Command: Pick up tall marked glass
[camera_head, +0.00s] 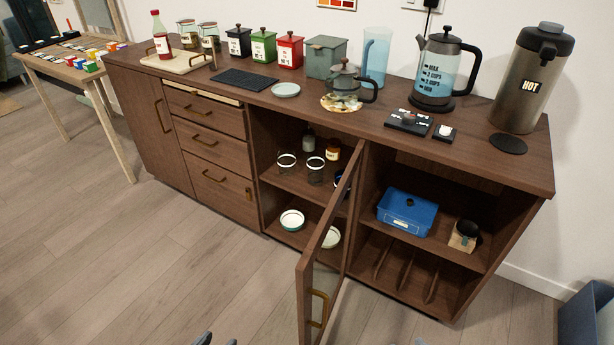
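A further blue-tinted piece (342,179) is partly hidden by the open door. I cannot tell which of these is the tall marked glass.
The cupboard's glass door (329,245) stands open, jutting forward beside the shelf. The countertop holds a pitcher (375,58), a marked kettle (440,70), canisters (263,47) and a flask (532,80). Floor in front is clear.

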